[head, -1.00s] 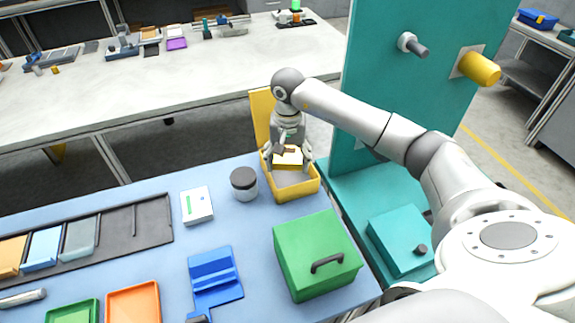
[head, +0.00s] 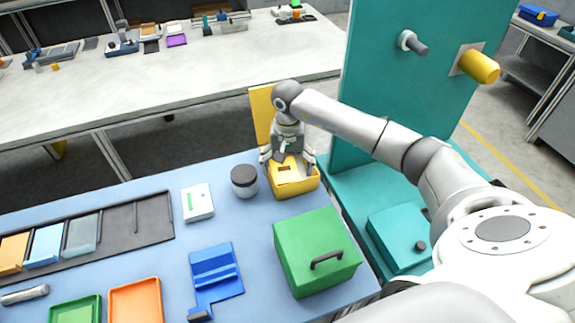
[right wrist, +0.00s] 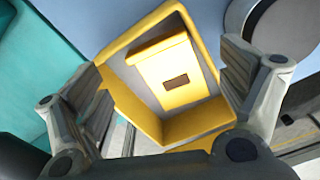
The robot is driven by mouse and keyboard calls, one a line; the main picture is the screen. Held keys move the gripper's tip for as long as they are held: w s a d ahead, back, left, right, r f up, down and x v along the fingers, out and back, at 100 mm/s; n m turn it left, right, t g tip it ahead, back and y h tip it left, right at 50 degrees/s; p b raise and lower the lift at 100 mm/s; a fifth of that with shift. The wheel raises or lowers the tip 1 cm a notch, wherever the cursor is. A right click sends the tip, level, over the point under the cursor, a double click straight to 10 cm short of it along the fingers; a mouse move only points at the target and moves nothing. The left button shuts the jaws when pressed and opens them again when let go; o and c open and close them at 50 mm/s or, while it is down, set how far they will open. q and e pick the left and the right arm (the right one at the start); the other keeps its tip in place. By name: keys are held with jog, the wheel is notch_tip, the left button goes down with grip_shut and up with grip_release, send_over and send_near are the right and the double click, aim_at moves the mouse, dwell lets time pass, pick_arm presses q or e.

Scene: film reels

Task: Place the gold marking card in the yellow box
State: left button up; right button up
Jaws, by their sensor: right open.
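The yellow box (head: 296,188) stands open at the back right of the blue table, with its yellow lid raised behind it. The gold marking card (head: 284,170) is inside the box. In the right wrist view the card (right wrist: 165,65) is gold with a small dark rectangle and rests within the walls of the box (right wrist: 200,125); whether it lies fully flat I cannot tell. My right gripper (head: 287,162) is above the box, its fingers spread wide on either side of the card and apart from it. My left gripper is out of view.
A grey jar with a dark lid (head: 244,182) stands just left of the box. A green box with a handle (head: 315,255) stands in front. A teal panel (head: 400,90) rises on the right. A white device (head: 197,203) and a blue holder (head: 214,272) are left.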

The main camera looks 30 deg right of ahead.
jog(key=shift+r+p, duration=0.35)
jog(key=shift+p, duration=0.1)
notch_tip(320, 180, up, 12)
jog(key=b, duration=0.3)
jog(key=shift+f, duration=0.1)
dwell(1.6)
